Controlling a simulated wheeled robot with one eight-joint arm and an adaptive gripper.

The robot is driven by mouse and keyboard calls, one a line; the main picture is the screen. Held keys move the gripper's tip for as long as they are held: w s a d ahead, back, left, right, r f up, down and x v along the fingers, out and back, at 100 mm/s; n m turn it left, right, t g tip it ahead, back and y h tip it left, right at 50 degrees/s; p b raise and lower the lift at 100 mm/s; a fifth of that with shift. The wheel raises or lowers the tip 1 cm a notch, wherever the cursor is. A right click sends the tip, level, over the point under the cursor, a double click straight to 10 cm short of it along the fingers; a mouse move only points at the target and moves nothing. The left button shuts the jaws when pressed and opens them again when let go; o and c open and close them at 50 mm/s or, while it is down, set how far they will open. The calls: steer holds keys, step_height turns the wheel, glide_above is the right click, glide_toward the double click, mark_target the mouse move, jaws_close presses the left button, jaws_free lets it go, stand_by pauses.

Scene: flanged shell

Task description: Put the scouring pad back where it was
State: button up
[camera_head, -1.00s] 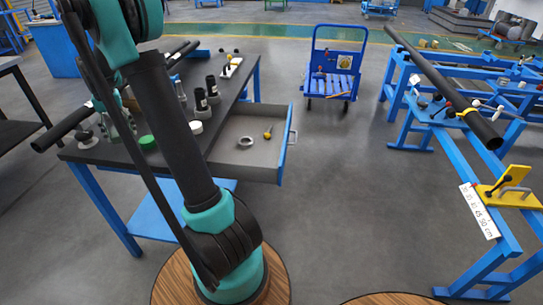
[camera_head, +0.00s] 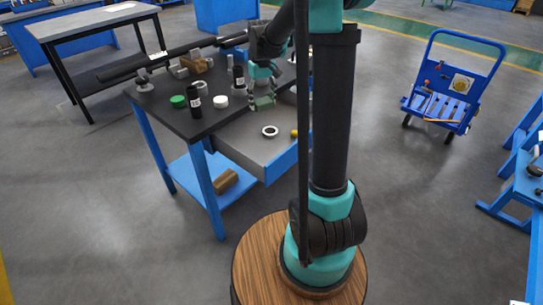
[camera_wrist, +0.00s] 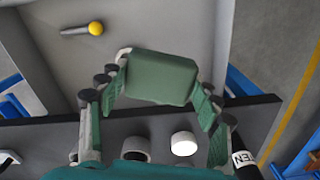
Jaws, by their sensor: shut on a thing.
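The scouring pad is a flat, dark green block (camera_wrist: 160,78), seen in the wrist view between my fingers. My gripper (camera_wrist: 156,86) is shut on it, one finger at each side. In the head view the pad (camera_head: 265,103) and my gripper (camera_head: 262,96) are small, above the right edge of the black-topped workbench (camera_head: 172,88) and the inner end of its open drawer (camera_head: 250,148). The pad is held in the air, over the drawer in the wrist view. Its underside is hidden.
In the drawer are a pale ring (camera_head: 270,131) and a yellow-ended tool (camera_wrist: 95,29). A blue cart (camera_head: 455,90) stands on the open floor.

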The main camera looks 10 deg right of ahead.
mark_target(265, 156)
steer(key=s+n, duration=0.4)
steer(key=s, duration=0.1)
steer(key=f, duration=2)
steer(key=shift+w+a+f, duration=0.1)
steer(key=shift+a, duration=0.1)
steer(key=shift+f, duration=0.1)
steer(key=o, duration=1.1)
